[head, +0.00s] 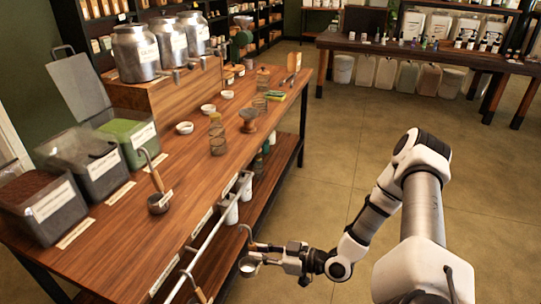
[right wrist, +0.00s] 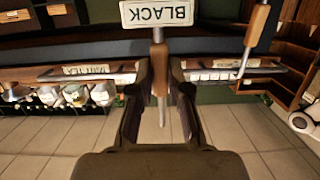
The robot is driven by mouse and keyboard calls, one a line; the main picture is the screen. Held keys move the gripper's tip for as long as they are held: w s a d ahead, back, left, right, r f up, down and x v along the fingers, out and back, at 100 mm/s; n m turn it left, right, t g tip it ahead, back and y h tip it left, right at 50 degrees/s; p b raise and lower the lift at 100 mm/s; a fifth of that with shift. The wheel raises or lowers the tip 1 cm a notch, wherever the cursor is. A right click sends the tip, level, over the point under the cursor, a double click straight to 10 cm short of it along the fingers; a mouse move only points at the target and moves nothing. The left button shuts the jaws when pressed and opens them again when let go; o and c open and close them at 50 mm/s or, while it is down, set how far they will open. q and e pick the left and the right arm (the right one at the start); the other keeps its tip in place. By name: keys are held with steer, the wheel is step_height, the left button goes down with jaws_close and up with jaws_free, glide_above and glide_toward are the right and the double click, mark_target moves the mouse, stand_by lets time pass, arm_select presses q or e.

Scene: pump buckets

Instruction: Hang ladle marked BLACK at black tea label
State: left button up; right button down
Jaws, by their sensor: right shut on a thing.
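My right gripper (head: 262,256) is shut on a ladle with a metal bowl (head: 248,266), in front of the table's long edge. The right wrist view shows the ladle's wooden handle (right wrist: 158,72) between my fingers and its white tag (right wrist: 157,12) reading BLACK, upside down. A metal rail (head: 215,226) runs along the table edge, apart from the bowl. Small labels sit along that edge, such as one white label (head: 202,222) and another (head: 164,275); their words are too small to read. My left gripper is not in view.
A further wooden handle (head: 200,295) shows by the rail's near end. White cups (head: 232,212) hang by the rail's far part. Bins of dark (head: 45,207) and green (head: 130,135) contents line the left.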

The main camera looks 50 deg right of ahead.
steer(key=f+b+x, duration=0.1)
steer(key=b+x, duration=0.8)
steer(key=shift+b, duration=0.35)
steer(key=shift+d, duration=0.1)
steer(key=c, duration=1)
jaws_free()
steer(key=shift+c, duration=0.2)
